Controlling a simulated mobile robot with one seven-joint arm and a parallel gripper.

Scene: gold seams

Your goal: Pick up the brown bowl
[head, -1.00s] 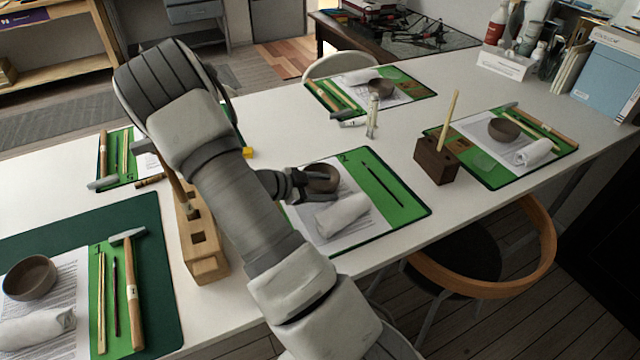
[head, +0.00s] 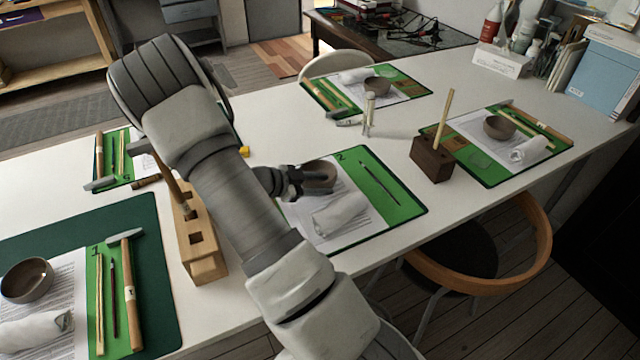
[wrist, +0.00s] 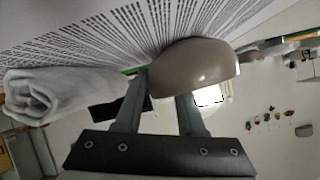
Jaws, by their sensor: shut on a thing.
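The brown bowl (head: 320,174) is at the upper part of the middle mat's printed sheet in the head view. It also shows in the wrist view (wrist: 195,68), its rounded side towards the camera. My gripper (head: 308,183) reaches it from the left and is shut on its near wall. In the wrist view both fingers (wrist: 162,92) meet the bowl's edge. I cannot tell whether the bowl touches the sheet or is slightly above it. Similar bowls sit on other mats: front left (head: 27,280), back (head: 377,86) and right (head: 499,128).
A rolled white cloth (head: 340,212) lies just below the bowl on the green mat (head: 402,207). A wooden tool block (head: 202,262) stands left of my arm. A dark block with a stick (head: 432,158) stands to the right. Bare white table separates the mats.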

